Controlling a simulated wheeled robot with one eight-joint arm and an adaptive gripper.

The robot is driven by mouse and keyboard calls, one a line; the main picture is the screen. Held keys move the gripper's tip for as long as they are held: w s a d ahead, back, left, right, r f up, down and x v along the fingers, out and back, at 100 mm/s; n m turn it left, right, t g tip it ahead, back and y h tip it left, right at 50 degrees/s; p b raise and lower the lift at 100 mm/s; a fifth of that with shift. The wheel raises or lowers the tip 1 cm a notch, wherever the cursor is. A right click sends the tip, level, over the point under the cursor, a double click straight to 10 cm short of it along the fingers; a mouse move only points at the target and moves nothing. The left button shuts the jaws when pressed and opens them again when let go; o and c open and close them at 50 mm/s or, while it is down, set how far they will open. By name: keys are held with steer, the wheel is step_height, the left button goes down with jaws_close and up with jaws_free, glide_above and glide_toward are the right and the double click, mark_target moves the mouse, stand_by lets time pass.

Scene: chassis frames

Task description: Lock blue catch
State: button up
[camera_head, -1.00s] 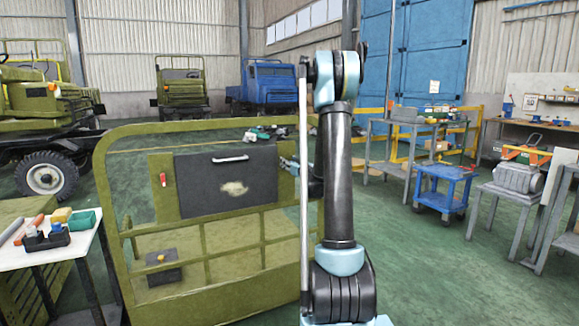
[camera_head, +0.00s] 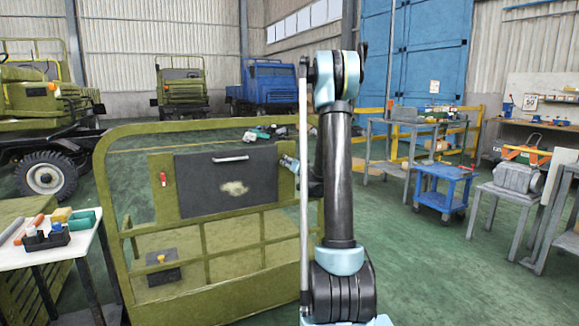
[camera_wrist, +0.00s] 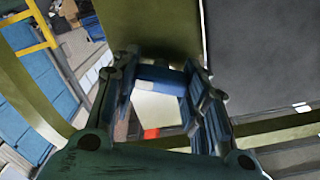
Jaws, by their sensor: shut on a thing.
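A dark panel with a pale handle (camera_head: 230,159) is set in an olive frame (camera_head: 200,125). A red catch (camera_head: 163,180) is at its left side. My gripper (camera_head: 287,161) is at the panel's right side, partly hidden behind my arm. In the wrist view my gripper (camera_wrist: 162,72) is closed around a blue piece (camera_wrist: 160,77), which looks like the blue catch. A pale block (camera_wrist: 157,110) and a small red patch (camera_wrist: 152,133) show between the fingers. The catch's exact angle is hard to tell.
A lower box with a yellow knob (camera_head: 161,258) sits in the frame. A small white table (camera_head: 60,257) with tools and bins stands at left. A blue cart (camera_head: 442,187) and workbenches are at right. Green floor is open between.

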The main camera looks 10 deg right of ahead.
steer(key=m, duration=0.6)
steer(key=shift+d+f+m, duration=0.1)
steer(key=shift+d+m, duration=0.15)
steer(key=shift+m, duration=0.05)
steer(key=m, duration=0.6)
steer(key=shift+d+f, duration=0.1)
steer(key=shift+f, duration=0.05)
steer(key=o, duration=0.8)
steer(key=shift+w+f, duration=0.1)
steer(key=v, duration=1.2)
